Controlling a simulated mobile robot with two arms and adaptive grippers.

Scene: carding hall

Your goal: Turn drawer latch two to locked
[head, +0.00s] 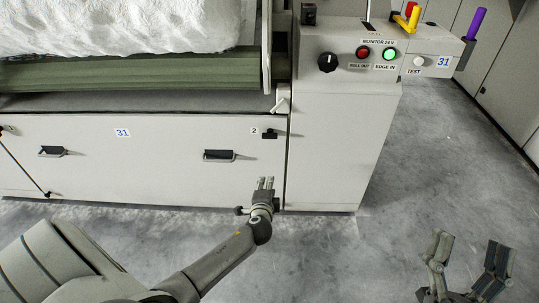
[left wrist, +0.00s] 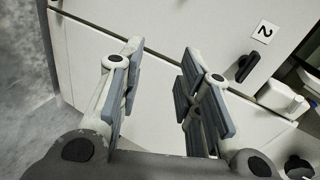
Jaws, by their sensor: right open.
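Drawer latch two (head: 269,134) is a small black knob on the white drawer front, beside the label "2" (head: 254,131). Its handle looks roughly level in the head view. The latch also shows in the left wrist view (left wrist: 248,68), right of the fingers. My left gripper (head: 265,183) is below the latch in the head view, in front of the panel and apart from the latch. Its fingers (left wrist: 163,85) are spread with nothing between them. My right gripper (head: 467,262) is open and empty over the floor at lower right.
The drawer front (head: 190,180) has recessed black handles (head: 219,155) and a "31" label. A control box (head: 340,130) with a black dial (head: 327,62) and lit buttons stands right of it. A white lever (head: 281,105) sits just above the latch. Floor at right is clear.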

